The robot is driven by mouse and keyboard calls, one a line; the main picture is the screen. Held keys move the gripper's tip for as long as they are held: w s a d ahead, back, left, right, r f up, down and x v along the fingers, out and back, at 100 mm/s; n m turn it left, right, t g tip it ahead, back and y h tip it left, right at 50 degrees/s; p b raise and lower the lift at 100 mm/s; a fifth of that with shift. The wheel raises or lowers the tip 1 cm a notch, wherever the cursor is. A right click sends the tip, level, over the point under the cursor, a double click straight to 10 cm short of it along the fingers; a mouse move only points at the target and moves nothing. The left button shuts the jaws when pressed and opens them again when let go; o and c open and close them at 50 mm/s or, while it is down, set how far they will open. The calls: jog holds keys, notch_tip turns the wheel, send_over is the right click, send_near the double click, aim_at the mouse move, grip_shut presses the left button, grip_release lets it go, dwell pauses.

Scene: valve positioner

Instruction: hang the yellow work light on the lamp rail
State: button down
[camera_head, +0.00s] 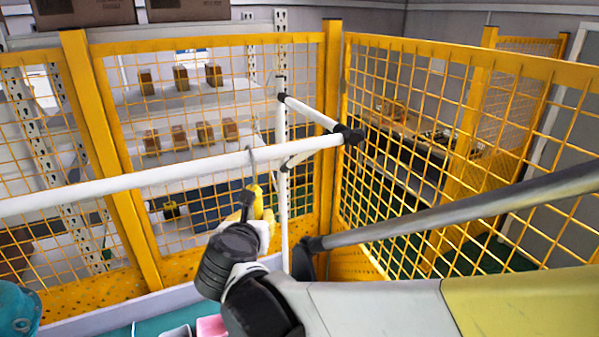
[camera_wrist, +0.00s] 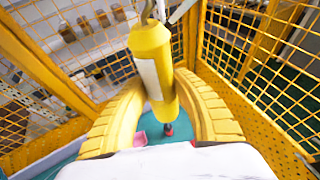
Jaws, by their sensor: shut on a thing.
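The yellow work light (camera_wrist: 152,62) is a cylinder with a pale label and a metal hook (camera_wrist: 150,12) at its top. My gripper (camera_wrist: 162,88) is shut on it, one curved yellow finger on each side in the wrist view. In the head view, the light (camera_head: 258,204) hangs upright below the white lamp rail (camera_head: 170,174), partly hidden by my gripper (camera_head: 252,222). Its thin grey hook (camera_head: 251,156) reaches up to the rail and overlaps it in the picture. I cannot tell whether the hook rests on the rail.
Yellow mesh fence panels (camera_head: 440,130) stand behind and to the right. A white upright post (camera_head: 283,200) and a side bar (camera_head: 308,113) stand near the rail's right end. Below lie a teal surface and a pink block (camera_head: 211,326). Shelves with small boxes (camera_head: 181,78) are beyond the fence.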

jog(key=c, duration=1)
grip_release()
jog(key=v, duration=1.1)
jog(key=s+d+f+m+g+h+b, duration=0.1)
jog(key=d+f+m+g+h+b, duration=0.25)
jog(key=d+f+m+b, duration=1.7)
jog(key=s+d+f+m+g+b, duration=0.1)
jog(key=s+d+f+m+b, duration=0.2)
jog(key=f+b, duration=0.4)
jog(key=s+d+f+m+g+y+b, duration=0.1)
jog(key=s+d+f+m+b, duration=0.2)
jog(key=f, duration=1)
jog(key=s+d+f+m+g+y+b, duration=0.1)
jog(key=s+d+f+m+b, duration=0.2)
jog(key=d+f+m+b, duration=0.4)
notch_tip(320, 180, down, 3)
jog(key=m+b, duration=0.3)
jog(key=b, duration=0.1)
jog(key=shift+m, duration=0.35)
